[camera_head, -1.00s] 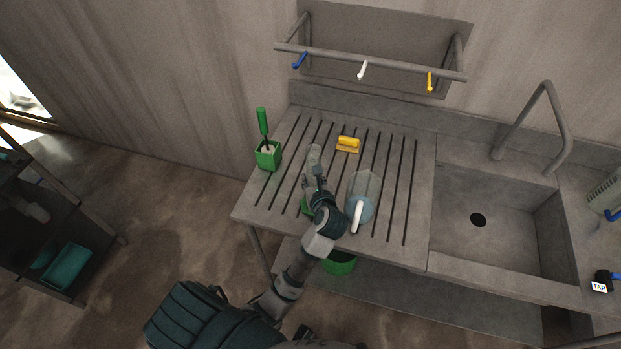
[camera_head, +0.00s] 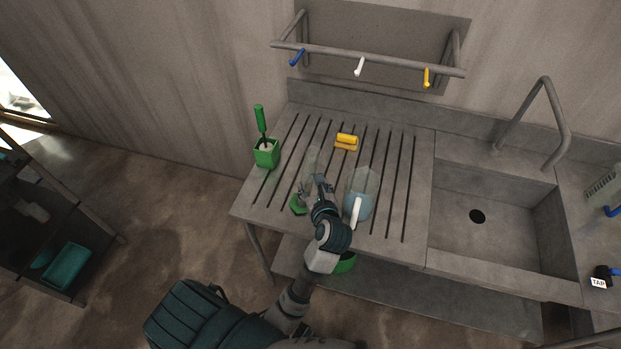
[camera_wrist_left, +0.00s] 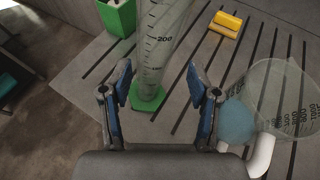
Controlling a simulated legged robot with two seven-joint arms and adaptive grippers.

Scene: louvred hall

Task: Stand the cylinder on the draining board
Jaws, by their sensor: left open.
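The cylinder is a clear measuring cylinder (camera_head: 312,160) with a green foot (camera_head: 299,204). It stands upright on the slatted draining board (camera_head: 270,209), left of the jug. In the left wrist view the cylinder (camera_wrist_left: 160,45) shows its scale marks, and its foot (camera_wrist_left: 148,98) rests on the board. My left gripper (camera_head: 318,188) is open and empty, on the near right side of the cylinder. In the left wrist view the fingers (camera_wrist_left: 158,84) are spread on either side of the cylinder's foot in the picture, apparently clear of it. My right gripper is out of view.
A clear jug (camera_head: 363,186) with a white handle stands close to the right of my left gripper. A yellow brush or scraper (camera_head: 346,142) lies behind, and a green holder (camera_head: 266,153) stands at the left. The sink (camera_head: 490,225) is at the right; a hook rail (camera_head: 365,60) hangs above.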

